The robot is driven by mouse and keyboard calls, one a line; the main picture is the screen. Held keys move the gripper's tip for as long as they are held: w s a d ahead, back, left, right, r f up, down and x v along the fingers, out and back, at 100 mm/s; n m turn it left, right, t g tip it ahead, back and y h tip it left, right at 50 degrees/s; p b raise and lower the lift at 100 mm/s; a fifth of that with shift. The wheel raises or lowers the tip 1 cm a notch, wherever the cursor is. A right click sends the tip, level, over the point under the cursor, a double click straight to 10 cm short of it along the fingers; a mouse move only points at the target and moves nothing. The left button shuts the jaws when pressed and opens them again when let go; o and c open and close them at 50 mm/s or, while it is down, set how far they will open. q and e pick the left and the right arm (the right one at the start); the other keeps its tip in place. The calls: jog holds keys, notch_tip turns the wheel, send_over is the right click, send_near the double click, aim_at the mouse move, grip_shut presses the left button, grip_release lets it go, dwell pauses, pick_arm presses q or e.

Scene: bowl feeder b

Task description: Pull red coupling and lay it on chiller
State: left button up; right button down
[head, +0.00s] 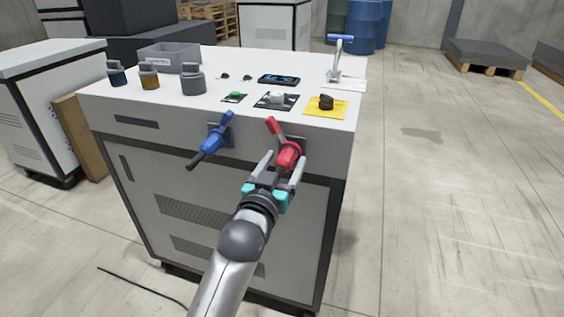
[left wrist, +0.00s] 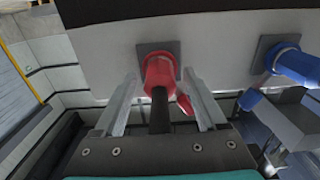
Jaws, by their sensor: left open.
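The red coupling (head: 288,154) is seated in a square dark mount on the front face of the white chiller (head: 110,100), with its red lever pointing up and left. My left gripper (head: 280,168) is open in front of it, with one finger on each side of the coupling. In the left wrist view the red coupling (left wrist: 160,76) sits between the two spread fingers (left wrist: 160,95), its dark stem running back toward the palm. The fingers appear apart from it. My right gripper is in neither view.
A blue coupling (head: 215,138) sits on the same face to the left.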

pick_arm(q)
jog(key=shift+w+r+p, duration=0.1)
jog(key=shift+r+p, duration=0.1)
jog(key=shift+p, duration=0.25)
dwell(0.6)
jog(key=shift+c, duration=0.3)
grip_shut()
dwell(0.3)
dwell(0.4)
jog(key=shift+s+f+p, duration=0.15)
jog(key=shift+s+p, duration=0.15)
jog(key=shift+p, duration=0.15)
jog(key=shift+p+v, duration=1.85)
jog(key=shift+v, duration=0.8)
jog(key=shift+a, duration=0.15)
